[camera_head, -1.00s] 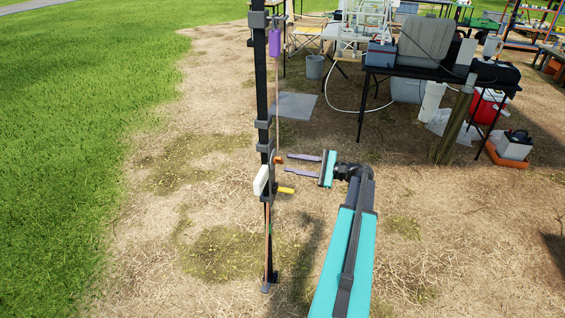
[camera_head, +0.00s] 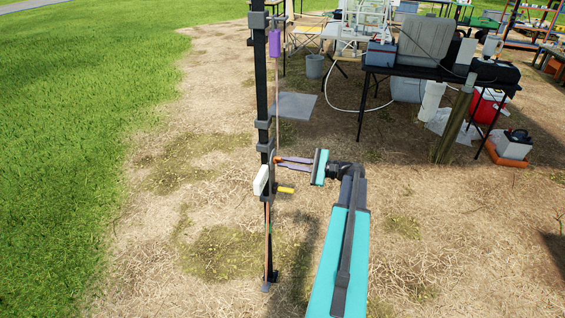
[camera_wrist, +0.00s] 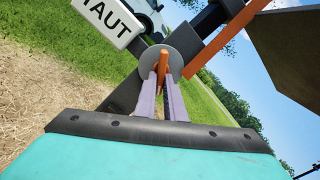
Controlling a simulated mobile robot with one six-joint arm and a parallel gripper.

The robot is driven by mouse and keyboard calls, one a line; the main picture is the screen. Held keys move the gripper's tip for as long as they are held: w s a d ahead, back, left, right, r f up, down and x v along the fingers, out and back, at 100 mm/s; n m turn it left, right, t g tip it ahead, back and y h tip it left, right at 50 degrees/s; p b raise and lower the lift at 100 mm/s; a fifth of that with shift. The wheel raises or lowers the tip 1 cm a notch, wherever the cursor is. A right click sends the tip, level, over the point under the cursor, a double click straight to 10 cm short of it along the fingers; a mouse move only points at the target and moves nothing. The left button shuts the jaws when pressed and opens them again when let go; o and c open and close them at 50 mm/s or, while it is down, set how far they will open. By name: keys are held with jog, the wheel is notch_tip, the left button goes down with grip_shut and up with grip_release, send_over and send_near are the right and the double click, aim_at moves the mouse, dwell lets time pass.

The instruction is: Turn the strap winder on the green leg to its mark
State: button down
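The strap winder shows in the wrist view as a grey disc (camera_wrist: 184,52) with an upright orange bar (camera_wrist: 163,68) across it. It sits on a dark leg, the post (camera_head: 263,90) in the head view. My gripper (camera_wrist: 160,80) has its two lavender fingers on either side of the orange bar, closed against it. In the head view my gripper (camera_head: 281,161) reaches the post from the right. A white plate (camera_wrist: 108,18) reading TAUT is beside the disc. The winder's mark cannot be made out.
A yellow handle (camera_head: 286,190) sticks out just below my gripper. A purple block (camera_head: 275,43) hangs higher beside the post. An orange strap (camera_wrist: 222,40) runs up and right from the winder. A loaded black table (camera_head: 440,78) stands behind right. Grass lies open to the left.

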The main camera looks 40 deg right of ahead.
jog(key=shift+f+b, duration=0.2)
jog(key=shift+b, duration=0.2)
notch_tip(320, 180, up, 2)
jog(key=n+b, duration=1.8)
jog(key=b, duration=0.5)
jog(key=shift+d, duration=0.1)
dwell(0.5)
jog(key=shift+w+r, duration=0.1)
jog(key=shift+n+b, duration=0.4)
jog(key=shift+b, duration=0.15)
